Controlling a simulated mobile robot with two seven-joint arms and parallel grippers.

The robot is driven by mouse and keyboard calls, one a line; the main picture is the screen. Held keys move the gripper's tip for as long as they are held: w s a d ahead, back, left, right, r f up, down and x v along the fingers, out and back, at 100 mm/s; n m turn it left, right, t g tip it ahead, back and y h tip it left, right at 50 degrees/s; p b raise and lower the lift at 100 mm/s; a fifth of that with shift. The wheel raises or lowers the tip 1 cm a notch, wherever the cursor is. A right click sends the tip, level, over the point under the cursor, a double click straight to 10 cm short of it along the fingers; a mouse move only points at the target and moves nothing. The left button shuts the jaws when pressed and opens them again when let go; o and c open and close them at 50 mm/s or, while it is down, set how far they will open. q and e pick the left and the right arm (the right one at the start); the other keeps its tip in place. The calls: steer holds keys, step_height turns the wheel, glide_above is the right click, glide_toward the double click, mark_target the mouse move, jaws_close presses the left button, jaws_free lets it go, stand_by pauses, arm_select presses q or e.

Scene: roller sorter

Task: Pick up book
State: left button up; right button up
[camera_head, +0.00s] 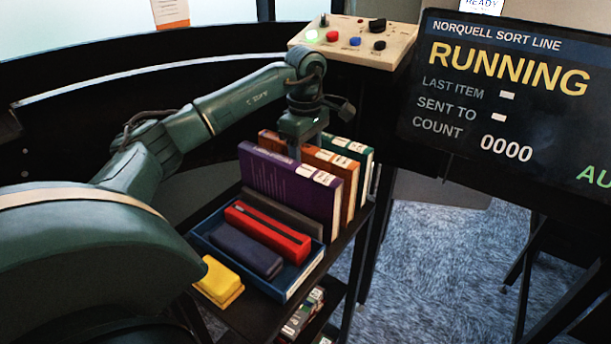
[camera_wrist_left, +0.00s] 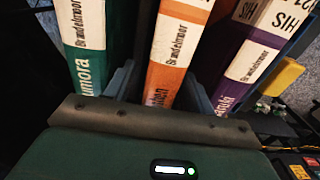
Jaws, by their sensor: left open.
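Three upright books stand in a row on the black cart: a purple book (camera_head: 290,185), an orange book (camera_head: 333,162) and a green book (camera_head: 358,150). My left gripper (camera_head: 297,145) points down at the books from above. In the left wrist view its open fingers (camera_wrist_left: 162,92) lie on either side of the orange book (camera_wrist_left: 178,45), in the gaps beside the green book (camera_wrist_left: 83,40) and the purple book (camera_wrist_left: 243,60). I cannot tell whether the fingers touch the orange cover. My right gripper is not in view.
A blue tray (camera_head: 308,275) in front holds a red case (camera_head: 268,232) and a dark blue case (camera_head: 246,250). A yellow block (camera_head: 219,282) sits beside it. A button box (camera_head: 352,42) stands behind, and a screen (camera_head: 505,95) reading RUNNING is at right.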

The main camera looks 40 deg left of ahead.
arm_select(q)
jaws_close()
stand_by(0.4)
stand_by(0.9)
